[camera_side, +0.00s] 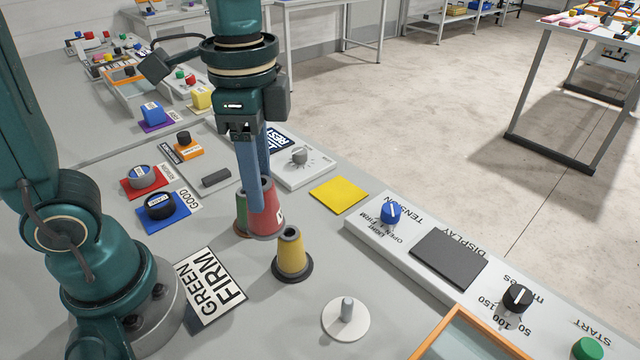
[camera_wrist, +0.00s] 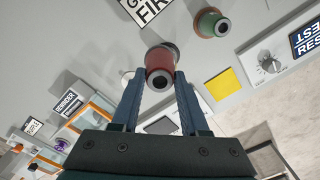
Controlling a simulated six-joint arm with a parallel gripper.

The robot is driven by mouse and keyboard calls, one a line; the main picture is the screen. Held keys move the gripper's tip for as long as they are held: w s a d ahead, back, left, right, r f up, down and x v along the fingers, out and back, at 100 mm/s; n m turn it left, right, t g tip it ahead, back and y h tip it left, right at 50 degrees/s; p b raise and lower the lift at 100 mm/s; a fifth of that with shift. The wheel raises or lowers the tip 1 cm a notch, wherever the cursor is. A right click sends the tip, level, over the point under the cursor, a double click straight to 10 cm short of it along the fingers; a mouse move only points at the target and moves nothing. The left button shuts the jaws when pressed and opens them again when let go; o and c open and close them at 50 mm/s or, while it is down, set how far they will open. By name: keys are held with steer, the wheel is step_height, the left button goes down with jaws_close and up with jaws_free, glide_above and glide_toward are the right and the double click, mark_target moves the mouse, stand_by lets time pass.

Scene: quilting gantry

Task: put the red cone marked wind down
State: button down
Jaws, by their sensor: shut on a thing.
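My gripper (camera_side: 254,185) points down and is shut on the red cone (camera_side: 265,212). The red cone is upright, with a white label partly showing at its right edge; the word cannot be read. In the wrist view the red cone (camera_wrist: 160,66) sits between the two blue fingers (camera_wrist: 159,90). Whether its base touches the table or hangs just above is hard to tell. A green cone (camera_side: 241,214) stands partly hidden behind it in the side view and apart from it in the wrist view (camera_wrist: 209,22). A yellow cone (camera_side: 291,255) on a dark base stands in front.
A white disc with a grey peg (camera_side: 347,318) stands empty at the front. A yellow square (camera_side: 339,195) lies bare to the right. A control panel (camera_side: 440,262) with knobs runs along the right edge. A GREEN FIRM card (camera_side: 211,290) lies near my base.

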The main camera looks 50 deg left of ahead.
steer(key=shift+s+d+f, duration=0.65)
steer(key=shift+d+f, duration=1.15)
steer(key=shift+d, duration=0.05)
steer(key=shift+s+d+f, duration=0.6)
steer(key=shift+d+f, duration=1.2)
steer(key=shift+s+d+f, duration=0.65)
steer(key=shift+d+f, duration=1.15)
steer(key=shift+d, duration=0.05)
steer(key=shift+f, duration=0.15)
steer(key=shift+c, duration=2.1)
jaws_free()
